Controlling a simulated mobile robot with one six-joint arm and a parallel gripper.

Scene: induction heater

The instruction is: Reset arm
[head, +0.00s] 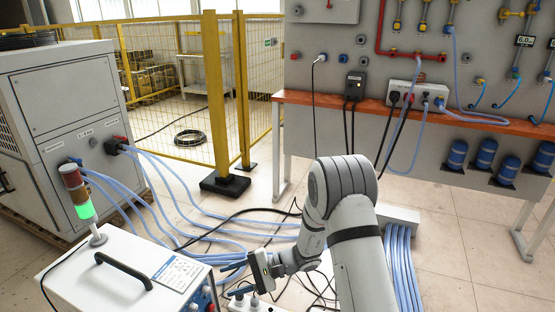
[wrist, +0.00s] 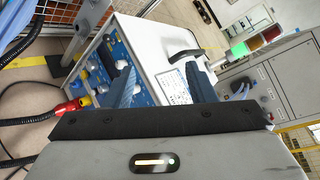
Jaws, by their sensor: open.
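My gripper (head: 236,279) is low in the middle of the head view, to the right of the white heater box (head: 105,280). Its jaws point left towards the box's front side. In the wrist view my gripper (wrist: 161,78) has its two blue fingers spread apart with nothing between them. Behind the fingers, that view shows the white box's blue control panel (wrist: 108,57) with knobs, and a printed label (wrist: 173,86). I cannot tell the exact gap between the fingers and the panel.
A signal tower (head: 78,195) with a lit green section stands on the box. Blue hoses (head: 190,215) and black cables cross the floor. A large grey cabinet (head: 75,115) is at left, a yellow fence (head: 175,90) behind. A bench with a wooden top (head: 455,123) is at right. A red connector (wrist: 75,106) shows in the wrist view.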

